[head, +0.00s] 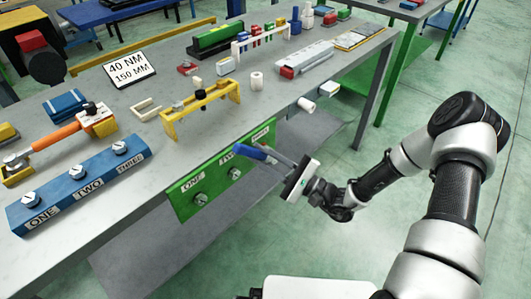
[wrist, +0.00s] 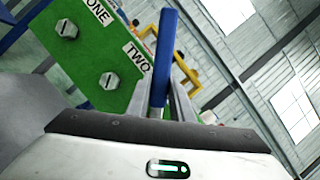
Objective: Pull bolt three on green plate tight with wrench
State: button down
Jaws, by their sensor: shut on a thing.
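The green plate (head: 188,190) hangs upright on the front edge of the workbench, labelled ONE, TWO and a partly covered third label. Bolt one (head: 200,198) and bolt two (head: 235,174) show on it, and also in the wrist view, as bolt one (wrist: 67,28) and bolt two (wrist: 109,80). Bolt three is hidden behind my gripper and the tool. My gripper (head: 272,156) is in front of the plate's right part, shut on a blue-handled tool, seemingly the wrench (head: 250,153). Its blue part (wrist: 165,55) stands between the fingers in the wrist view. Its head cannot be made out.
A blue block (head: 80,185) with three labelled bolts and an orange-handled tool (head: 58,136) lie at the bench's left. A yellow bracket (head: 200,108) stands behind the plate. A sign (head: 129,70) reads 40 NM, 150 MM. The floor before the bench is clear.

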jog(key=shift+s+d+p, duration=0.25)
jog(key=shift+s+d, duration=0.65)
jog(key=shift+d, duration=0.3)
jog(key=shift+s+d+p, duration=0.2)
jog(key=shift+s+d, duration=0.7)
jog(key=shift+d, duration=0.25)
jog(key=shift+s, duration=0.1)
